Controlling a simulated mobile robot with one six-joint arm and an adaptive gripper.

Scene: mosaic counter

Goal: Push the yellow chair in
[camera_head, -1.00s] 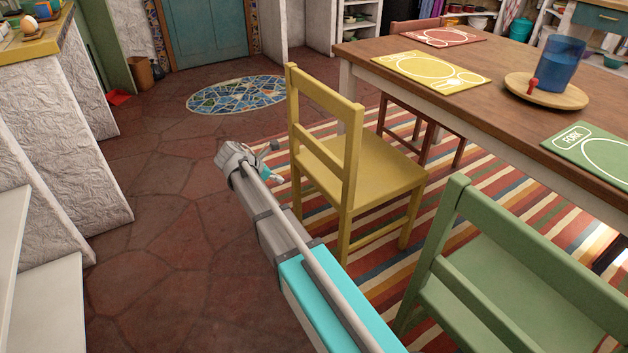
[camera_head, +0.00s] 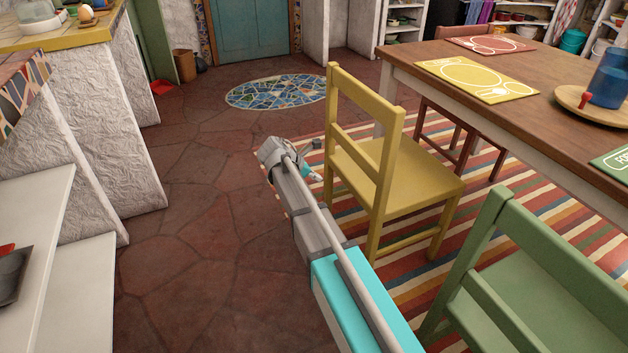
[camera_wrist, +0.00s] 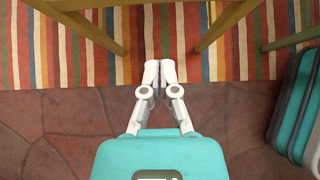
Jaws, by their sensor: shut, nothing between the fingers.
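The yellow chair (camera_head: 395,182) stands upright on the striped rug, its backrest towards the stone floor and its seat facing the wooden table (camera_head: 470,75). It is pulled out from the table edge. My gripper (camera_head: 318,177) is low on the backrest side of the chair, apart from it as far as I can tell. In the wrist view my gripper (camera_wrist: 160,66) is shut and empty, its tips over the rug edge. Parts of the chair's yellow frame (camera_wrist: 225,25) show beyond the tips. The chair's far legs are partly hidden.
A green chair (camera_head: 540,270) stands close at the right. A red chair (camera_head: 455,125) is behind the yellow one. The striped rug (camera_head: 500,225) lies under the chairs. Stone floor (camera_head: 200,220) at the left is clear, up to the white counter wall (camera_head: 130,110).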

